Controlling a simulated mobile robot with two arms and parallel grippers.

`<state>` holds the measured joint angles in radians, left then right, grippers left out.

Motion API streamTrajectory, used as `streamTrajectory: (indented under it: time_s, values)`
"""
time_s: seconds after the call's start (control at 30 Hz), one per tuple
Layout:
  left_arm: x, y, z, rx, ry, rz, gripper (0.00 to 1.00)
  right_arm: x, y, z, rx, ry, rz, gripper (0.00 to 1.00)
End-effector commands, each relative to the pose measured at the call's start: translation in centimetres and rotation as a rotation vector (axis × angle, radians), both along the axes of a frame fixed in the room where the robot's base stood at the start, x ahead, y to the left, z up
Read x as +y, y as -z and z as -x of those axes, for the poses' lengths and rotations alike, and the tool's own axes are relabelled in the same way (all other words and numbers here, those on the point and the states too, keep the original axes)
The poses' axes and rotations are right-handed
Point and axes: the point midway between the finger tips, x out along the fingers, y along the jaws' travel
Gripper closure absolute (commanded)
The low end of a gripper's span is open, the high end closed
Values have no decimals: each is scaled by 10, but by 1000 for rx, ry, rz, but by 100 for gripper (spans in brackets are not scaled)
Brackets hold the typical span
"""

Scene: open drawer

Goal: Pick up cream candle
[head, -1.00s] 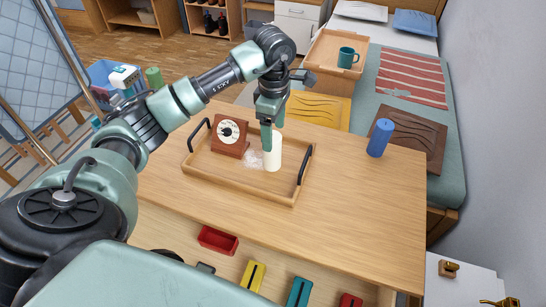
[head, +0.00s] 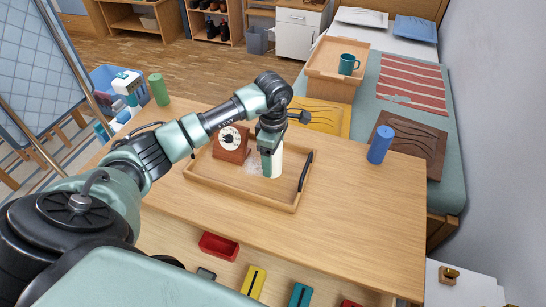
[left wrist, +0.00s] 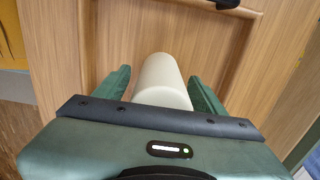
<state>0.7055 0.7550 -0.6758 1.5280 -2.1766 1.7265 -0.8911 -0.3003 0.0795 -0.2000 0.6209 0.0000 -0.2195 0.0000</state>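The cream candle (head: 278,163) stands upright in a wooden tray (head: 240,192) on the table. It also shows in the left wrist view (left wrist: 162,82), seen from above between my fingers. My left gripper (head: 270,166) has come down over the candle from above. Its green fingers (left wrist: 160,90) are on either side of the candle, open, with a visible gap on each side. The gripper partly hides the candle in the head view. My right gripper is not in view.
A clock in a reddish-brown wooden case (head: 232,144) stands in the tray, left of the candle. The tray has black handles (head: 305,171). An open drawer with coloured items (head: 253,281) is in front.

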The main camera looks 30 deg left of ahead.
Motion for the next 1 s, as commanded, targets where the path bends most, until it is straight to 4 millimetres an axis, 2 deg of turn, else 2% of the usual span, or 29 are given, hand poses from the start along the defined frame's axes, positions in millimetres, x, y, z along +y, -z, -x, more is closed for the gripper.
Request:
streamTrajectory:
  time_s: [0.03,0.2,0.23,0.53,0.67,0.87,1.0]
  values:
    - [0,0,0,0,0,0,46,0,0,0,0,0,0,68]
    - [0,0,0,0,0,0,94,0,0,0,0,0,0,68]
    - [0,0,0,0,0,0,100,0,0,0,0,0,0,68]
    - [0,-3,-1,-2,0,0,100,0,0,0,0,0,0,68]
    - [0,-11,-1,-3,0,-1,100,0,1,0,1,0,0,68]
    - [1,-43,-2,-7,0,-1,100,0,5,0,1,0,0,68]
    - [0,-83,-2,-9,0,0,100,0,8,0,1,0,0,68]
